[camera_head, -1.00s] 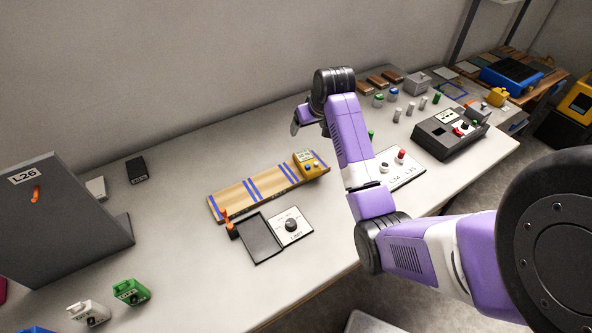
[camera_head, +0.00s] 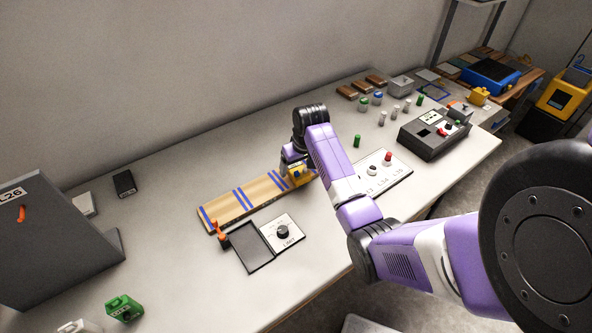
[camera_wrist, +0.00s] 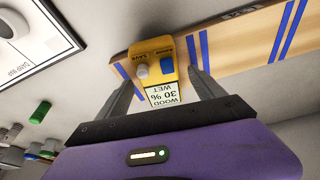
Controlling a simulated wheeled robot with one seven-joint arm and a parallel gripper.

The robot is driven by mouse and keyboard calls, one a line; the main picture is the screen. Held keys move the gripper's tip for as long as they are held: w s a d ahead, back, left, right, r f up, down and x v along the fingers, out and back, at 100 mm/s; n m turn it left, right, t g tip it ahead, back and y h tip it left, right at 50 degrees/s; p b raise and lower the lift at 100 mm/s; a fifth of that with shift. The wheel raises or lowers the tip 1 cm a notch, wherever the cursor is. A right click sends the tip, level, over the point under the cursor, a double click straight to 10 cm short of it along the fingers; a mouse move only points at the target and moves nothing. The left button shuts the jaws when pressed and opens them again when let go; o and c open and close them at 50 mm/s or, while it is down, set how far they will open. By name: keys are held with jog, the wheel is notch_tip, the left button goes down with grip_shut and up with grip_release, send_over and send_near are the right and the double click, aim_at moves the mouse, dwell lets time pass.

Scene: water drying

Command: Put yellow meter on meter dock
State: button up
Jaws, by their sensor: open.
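The yellow meter (camera_head: 299,178) lies on the right end of the wooden board with blue stripes (camera_head: 238,202). In the wrist view the meter (camera_wrist: 152,58) shows a blue button, a pale button and a display reading "WOOD 30 % WET". My gripper (camera_wrist: 162,80) is open, with one finger on each side of the meter's display end; I cannot tell whether they touch it. In the head view my gripper (camera_head: 294,163) is over the meter and partly hides it. No label in view lets me tell which thing is the meter dock.
A dark flat tray (camera_head: 253,247) and a dial panel (camera_head: 284,232) lie in front of the board. A panel with knobs (camera_head: 390,172) and a black device (camera_head: 433,134) stand to the right. A grey slanted stand (camera_head: 50,245) is at left.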

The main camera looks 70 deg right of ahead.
jog(key=c, duration=1.6)
grip_shut()
jog(key=shift+r, duration=0.15)
